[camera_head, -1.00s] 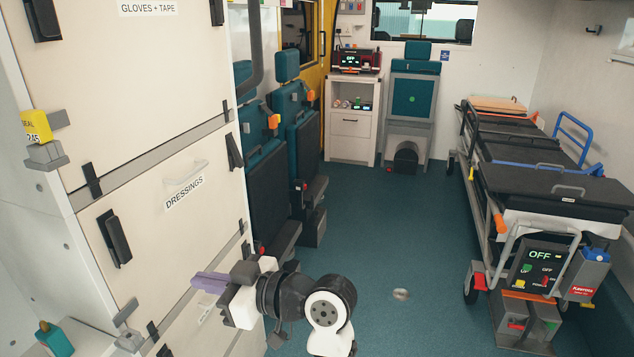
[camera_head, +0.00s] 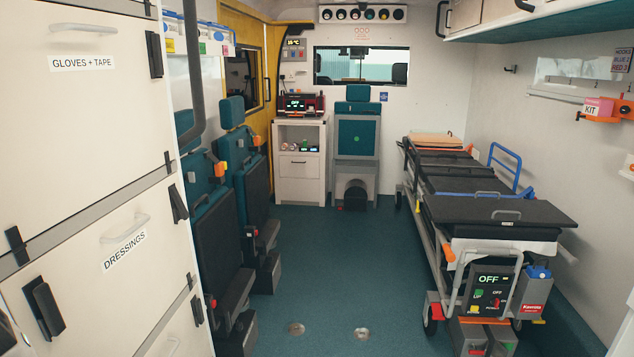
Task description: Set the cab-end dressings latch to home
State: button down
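The white DRESSINGS front (camera_head: 75,285) is at the left, with a label and a pale handle (camera_head: 125,228). Its cab-end latch (camera_head: 178,204) is the black one near its right edge, at the upper corner. This latch leans, its lower end to the right; it looks more slanted than the panel edge. I cannot tell its exact setting. A second black latch (camera_head: 44,307) sits on the near side of the same front and also leans. My gripper is not in view now.
The GLOVES + TAPE front (camera_head: 85,90) is above, with an upright black latch (camera_head: 154,55). Folded seats (camera_head: 215,260) stand just beyond the cabinet. The stretcher (camera_head: 490,210) is at the right. The floor (camera_head: 330,270) between is clear.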

aim_at(181, 210)
jog(key=i+l, duration=0.1)
jog(key=i, duration=1.1)
